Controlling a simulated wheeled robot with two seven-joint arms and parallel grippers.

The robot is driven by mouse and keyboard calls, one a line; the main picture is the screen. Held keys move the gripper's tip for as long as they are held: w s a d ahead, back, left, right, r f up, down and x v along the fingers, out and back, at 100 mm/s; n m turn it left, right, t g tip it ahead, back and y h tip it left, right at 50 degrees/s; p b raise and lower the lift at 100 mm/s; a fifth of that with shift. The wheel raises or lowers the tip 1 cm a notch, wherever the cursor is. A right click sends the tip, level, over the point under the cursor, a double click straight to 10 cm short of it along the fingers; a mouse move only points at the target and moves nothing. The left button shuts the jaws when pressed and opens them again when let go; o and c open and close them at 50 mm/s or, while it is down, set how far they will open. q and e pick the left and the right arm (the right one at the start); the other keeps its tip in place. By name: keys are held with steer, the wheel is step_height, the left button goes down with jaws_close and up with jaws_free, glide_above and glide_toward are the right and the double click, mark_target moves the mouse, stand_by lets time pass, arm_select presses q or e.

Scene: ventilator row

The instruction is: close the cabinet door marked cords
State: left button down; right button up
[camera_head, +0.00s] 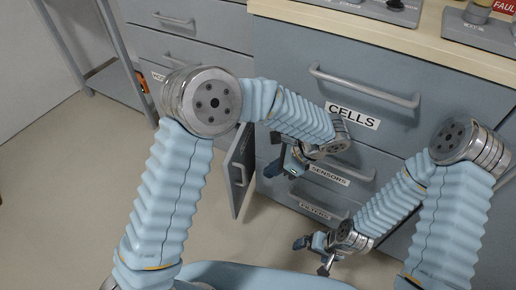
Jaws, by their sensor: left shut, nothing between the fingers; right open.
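A narrow grey cabinet door (233,193) stands open low in the middle, seen nearly edge-on, with a bar handle on it. I see no readable "cords" label on it. My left gripper (284,167) is shut and empty, to the right of the door and in front of the drawer marked SENSORS. It appears apart from the door. My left forearm covers the area above the door and part of the cabinet behind. My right gripper (312,256) is open and empty, lower and further right, in front of the lowest drawer.
Grey drawers marked CELLS (353,117) and SENSORS (329,175) are shut, and the lowest drawer's label (315,211) is hard to read. A wooden counter (420,42) holds devices. A metal rack (117,82) stands at left. Floor (70,190) is clear at lower left.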

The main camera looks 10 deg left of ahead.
arm_select(q)
step_height(320, 180, up, 6)
steer(key=w+d+t+y, duration=0.1)
steer(key=w+d+y, duration=0.1)
glide_toward(232, 159)
step_height(232, 159, down, 4)
steer(key=a, duration=0.3)
steer(key=shift+a+m+t, duration=0.25)
steer(key=shift+m+t, duration=0.05)
steer(key=shift+m, duration=0.1)
steer(key=shift+a, duration=0.45)
arm_select(e)
steer(key=shift+w+d+r, duration=0.25)
steer(key=shift+w+r, duration=0.05)
